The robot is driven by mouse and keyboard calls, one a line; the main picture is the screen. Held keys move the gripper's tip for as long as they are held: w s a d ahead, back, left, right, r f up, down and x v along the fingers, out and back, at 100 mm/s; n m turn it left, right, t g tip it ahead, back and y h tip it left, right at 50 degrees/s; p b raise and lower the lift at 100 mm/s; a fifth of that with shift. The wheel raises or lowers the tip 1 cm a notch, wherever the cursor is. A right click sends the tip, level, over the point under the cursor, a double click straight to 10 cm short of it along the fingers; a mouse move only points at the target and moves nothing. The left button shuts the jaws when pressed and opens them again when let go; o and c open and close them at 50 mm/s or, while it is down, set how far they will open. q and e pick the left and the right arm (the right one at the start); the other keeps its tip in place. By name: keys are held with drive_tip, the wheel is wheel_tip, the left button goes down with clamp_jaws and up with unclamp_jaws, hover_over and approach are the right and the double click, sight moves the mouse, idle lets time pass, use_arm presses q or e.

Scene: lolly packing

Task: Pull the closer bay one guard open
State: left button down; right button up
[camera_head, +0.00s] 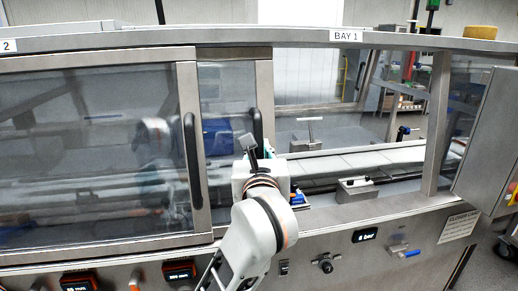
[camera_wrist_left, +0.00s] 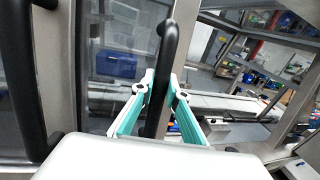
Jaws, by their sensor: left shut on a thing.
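The bay one guard (camera_head: 264,85) is a clear panel in a steel frame with a black vertical handle (camera_head: 256,126). It stands to the left of the BAY 1 label (camera_head: 346,36), partly behind the neighbouring guard, with a wide opening on its right. My left gripper (camera_head: 258,152) is at the handle's lower part. In the left wrist view, the gripper's teal-padded fingers (camera_wrist_left: 163,90) are on both sides of the handle (camera_wrist_left: 166,50), closed on it. The handle's lower end is hidden by the gripper. My right gripper is in neither view.
The bay 2 guard (camera_head: 188,90), with its own black handle (camera_head: 192,160), covers the left side. A conveyor (camera_head: 370,158) and a metal block (camera_head: 356,188) show in the opening. A steel post (camera_head: 436,120) and a grey cabinet (camera_head: 490,140) bound the right.

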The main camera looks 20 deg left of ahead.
sight(258, 128)
use_arm(q)
drive_tip(key=c, duration=2)
unclamp_jaws()
drive_tip(key=shift+a, duration=0.15)
drive_tip(key=shift+o, duration=0.2)
drive_tip(key=shift+r, duration=0.1)
wheel_tip(258, 128, up, 10)
drive_tip(key=shift+f, duration=0.1)
